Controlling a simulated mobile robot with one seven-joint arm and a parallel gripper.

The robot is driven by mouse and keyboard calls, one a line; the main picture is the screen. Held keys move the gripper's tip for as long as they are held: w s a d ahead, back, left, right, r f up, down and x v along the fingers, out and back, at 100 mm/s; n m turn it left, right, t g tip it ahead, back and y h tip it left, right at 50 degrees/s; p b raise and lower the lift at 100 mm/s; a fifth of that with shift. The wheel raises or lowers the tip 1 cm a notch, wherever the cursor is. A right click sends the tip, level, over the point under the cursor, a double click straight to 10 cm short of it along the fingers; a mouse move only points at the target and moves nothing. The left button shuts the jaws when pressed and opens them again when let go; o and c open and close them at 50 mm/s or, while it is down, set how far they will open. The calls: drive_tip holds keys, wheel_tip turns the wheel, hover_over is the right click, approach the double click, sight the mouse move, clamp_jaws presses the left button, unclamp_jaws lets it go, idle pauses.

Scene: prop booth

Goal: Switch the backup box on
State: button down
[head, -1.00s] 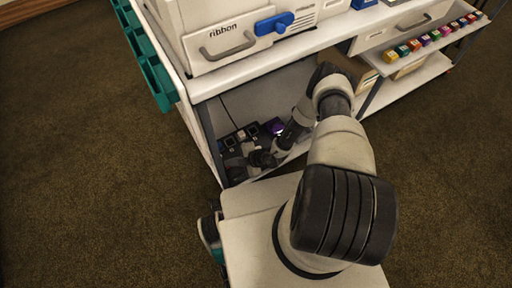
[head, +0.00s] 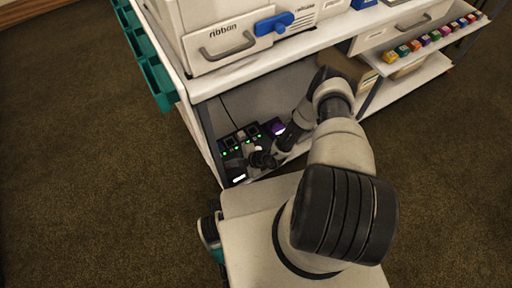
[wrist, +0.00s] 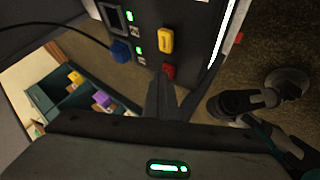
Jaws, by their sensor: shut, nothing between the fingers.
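The backup box (head: 240,137) is a dark unit on the lower shelf, with several green lights lit on top and a white light strip (head: 238,179) glowing at its near edge. In the wrist view its dark face (wrist: 187,13) carries a yellow switch (wrist: 166,40), a red button (wrist: 169,71) and lit green lamps. My gripper (head: 258,160) is over the box in the head view and partly hides it. In the wrist view my gripper (wrist: 168,88) is shut and empty, its tips close below the red button. I cannot tell whether they touch it.
A blue plug (wrist: 121,51) sits at the box. A white shelf unit's worktop (head: 262,66) overhangs the lower shelf. A teal bin rack (head: 150,65) hangs at its left side, and colored blocks (head: 428,41) line a tray at right. Carpet is clear at left.

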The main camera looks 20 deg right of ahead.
idle(0.4)
drive_tip(key=shift+r, duration=0.25)
wheel_tip(320, 180, up, 6)
drive_tip(key=p, duration=0.5)
drive_tip(key=shift+d, duration=0.1)
idle(0.6)
